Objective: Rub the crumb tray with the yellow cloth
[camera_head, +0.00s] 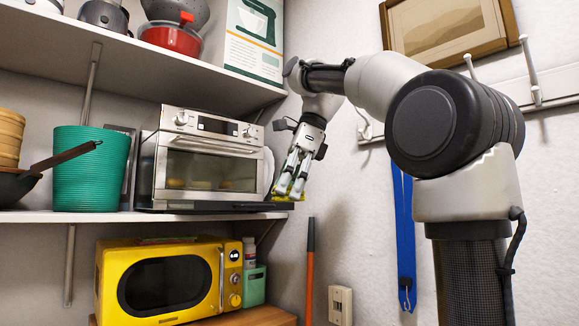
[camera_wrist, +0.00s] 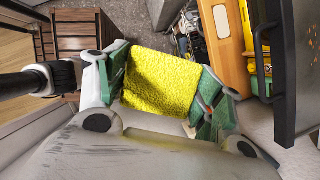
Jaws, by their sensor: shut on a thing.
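My gripper (camera_head: 289,192) is shut on the yellow cloth (camera_head: 280,198), just right of the toaster oven (camera_head: 205,165). In the wrist view the cloth (camera_wrist: 160,80) is spread between the green-padded fingers of my gripper (camera_wrist: 165,82). A flat dark tray, seemingly the crumb tray (camera_head: 225,207), sticks out under the oven's front on the middle shelf. The cloth is near its right end; I cannot tell whether they touch. A dark panel with a handle (camera_wrist: 288,75) stands at the right of the wrist view, apart from the cloth; I cannot tell whether it is the tray.
A green bin (camera_head: 91,170) and a dark pan (camera_head: 20,185) stand left of the oven. A yellow microwave (camera_head: 165,283) is below. The upper shelf (camera_head: 130,65) overhangs the oven. A blue strap (camera_head: 404,235) hangs on the right wall.

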